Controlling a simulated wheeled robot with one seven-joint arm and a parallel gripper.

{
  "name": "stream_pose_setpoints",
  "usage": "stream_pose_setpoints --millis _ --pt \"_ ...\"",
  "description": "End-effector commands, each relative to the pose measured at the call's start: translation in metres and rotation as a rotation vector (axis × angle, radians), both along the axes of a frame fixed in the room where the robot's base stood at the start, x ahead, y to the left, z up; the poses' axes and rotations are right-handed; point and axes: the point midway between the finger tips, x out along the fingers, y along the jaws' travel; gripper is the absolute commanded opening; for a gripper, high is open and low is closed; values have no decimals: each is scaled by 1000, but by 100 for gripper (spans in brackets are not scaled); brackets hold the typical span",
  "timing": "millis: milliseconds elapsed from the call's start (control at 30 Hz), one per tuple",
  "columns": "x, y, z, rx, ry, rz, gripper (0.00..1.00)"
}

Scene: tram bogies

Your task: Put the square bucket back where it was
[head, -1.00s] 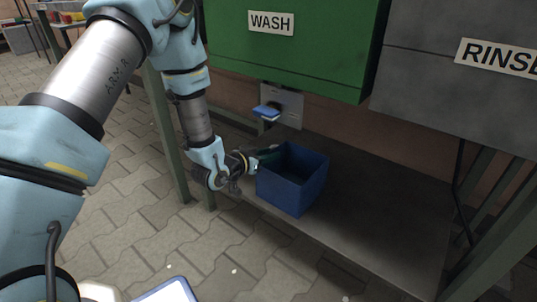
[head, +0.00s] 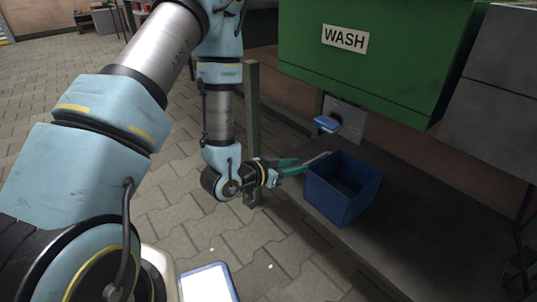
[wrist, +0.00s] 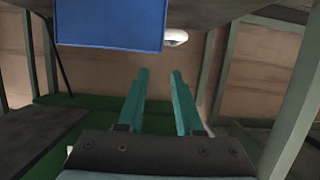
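The square blue bucket (head: 335,200) stands upright on the dark low shelf under the green WASH box. It looks empty inside. My gripper (head: 303,164) is just left of the bucket, its teal fingers pointing right towards the bucket's rear left rim. In the wrist view the two fingers of my gripper (wrist: 160,72) are apart with nothing between them. The bucket (wrist: 110,22) shows there at the upper left, outside the gap between the fingers. Whether a finger touches the bucket cannot be told.
The green WASH box (head: 385,60) hangs above the shelf (head: 410,230). A wall plate with a blue tab (head: 327,123) sits behind the bucket. A green post (head: 252,120) stands close behind my wrist.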

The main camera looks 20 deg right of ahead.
Motion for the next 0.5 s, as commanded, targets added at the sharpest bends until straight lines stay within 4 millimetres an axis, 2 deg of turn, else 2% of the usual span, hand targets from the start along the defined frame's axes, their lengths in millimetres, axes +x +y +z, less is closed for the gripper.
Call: stream_pose_setpoints --millis 200,267,333,433,500 --pt "3 2 1 10 -1 7 35" --pt "12 7 2 37 -4 28 35" --pt "31 19 5 96 -4 74 35" --pt "70 53 13 229 17 187 35" --pt "96 89 20 335 52 293 35"
